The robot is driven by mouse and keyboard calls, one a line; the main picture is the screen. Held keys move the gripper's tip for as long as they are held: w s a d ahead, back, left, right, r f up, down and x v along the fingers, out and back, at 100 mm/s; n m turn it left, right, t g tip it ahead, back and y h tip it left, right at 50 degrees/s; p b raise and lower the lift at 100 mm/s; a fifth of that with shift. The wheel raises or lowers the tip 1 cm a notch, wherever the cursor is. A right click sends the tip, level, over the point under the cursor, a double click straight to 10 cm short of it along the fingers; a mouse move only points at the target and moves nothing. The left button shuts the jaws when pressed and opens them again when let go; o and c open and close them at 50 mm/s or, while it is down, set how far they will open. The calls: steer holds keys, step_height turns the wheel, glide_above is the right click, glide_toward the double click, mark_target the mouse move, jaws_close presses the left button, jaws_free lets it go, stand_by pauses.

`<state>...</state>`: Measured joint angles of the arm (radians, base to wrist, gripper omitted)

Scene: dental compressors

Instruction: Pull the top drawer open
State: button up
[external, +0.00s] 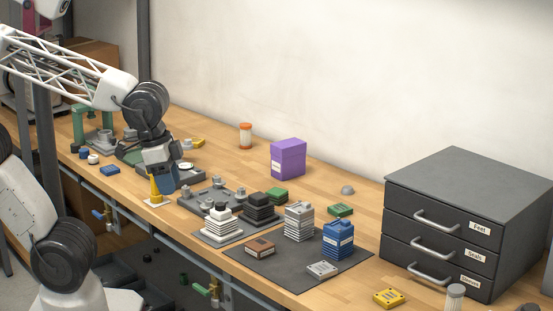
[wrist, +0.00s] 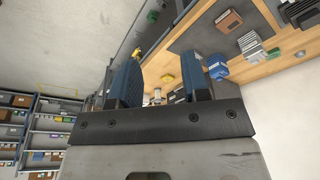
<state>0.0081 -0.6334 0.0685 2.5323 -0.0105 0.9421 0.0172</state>
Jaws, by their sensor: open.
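The dark grey drawer unit (external: 520,205) stands at the right end of the workbench in the external view. Its top drawer (external: 465,229), labelled "Feet", is shut flush with the front and has a pale bar handle (external: 436,221). Two more drawers below it are also shut. My gripper (external: 164,184) is at the left part of the bench, far from the drawer unit. In the wrist view its two blue-padded fingers (wrist: 163,76) stand apart with nothing held between them. I cannot make out the drawer handle in the wrist view.
A dark mat (external: 285,272) with stacked parts and a blue container (external: 338,240) lies between my gripper and the drawers. A grey tray (external: 190,204), a purple box (external: 288,159) and a yellow block (external: 388,298) also stand on the bench. A grey-capped cylinder (external: 455,297) stands before the drawers.

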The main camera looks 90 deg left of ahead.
steer(key=shift+c, duration=0.5)
